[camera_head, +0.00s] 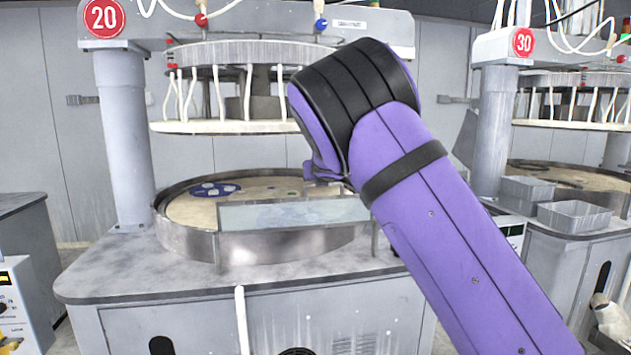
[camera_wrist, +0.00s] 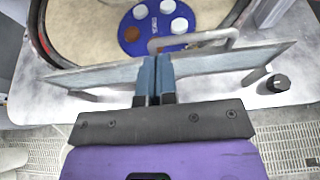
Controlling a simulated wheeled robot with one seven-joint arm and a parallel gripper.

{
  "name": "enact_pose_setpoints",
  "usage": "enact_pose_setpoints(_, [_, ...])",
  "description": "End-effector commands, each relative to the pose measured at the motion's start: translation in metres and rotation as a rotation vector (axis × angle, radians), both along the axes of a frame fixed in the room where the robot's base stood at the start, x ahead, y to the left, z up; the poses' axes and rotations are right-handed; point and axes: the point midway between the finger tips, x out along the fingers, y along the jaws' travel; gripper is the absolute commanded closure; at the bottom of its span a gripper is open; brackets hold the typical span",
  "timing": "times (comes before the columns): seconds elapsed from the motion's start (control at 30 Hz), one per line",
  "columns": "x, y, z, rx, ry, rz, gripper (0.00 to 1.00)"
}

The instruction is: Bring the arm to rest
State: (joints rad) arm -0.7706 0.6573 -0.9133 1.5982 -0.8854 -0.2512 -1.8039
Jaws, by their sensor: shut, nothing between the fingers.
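My purple and black arm reaches up from the lower right in the head view and bends over machine 20. My gripper (camera_wrist: 155,62) shows in the wrist view with its two blue-grey fingers together and nothing between them. It is over the front edge of the round platen (camera_wrist: 85,30), by the clear splash guard (camera_wrist: 215,62). In the head view the arm hides the fingers.
A blue carrier (camera_wrist: 130,33) with several white discs and one brown disc lies on the platen, ahead of the fingers. A black knob (camera_wrist: 277,83) is at right. Machine 30 (camera_head: 497,120) and grey bins (camera_head: 574,216) stand right of my arm.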

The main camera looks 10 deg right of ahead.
Motion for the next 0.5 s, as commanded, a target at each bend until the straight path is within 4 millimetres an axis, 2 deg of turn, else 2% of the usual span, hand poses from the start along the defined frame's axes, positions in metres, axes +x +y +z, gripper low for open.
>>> enact_pose_setpoints(0.23, [-0.021,0.0,0.032,0.003,-0.002,0.0,1.0])
enact_pose_setpoints(0.5, [-0.032,0.0,0.049,0.003,-0.001,-0.001,1.0])
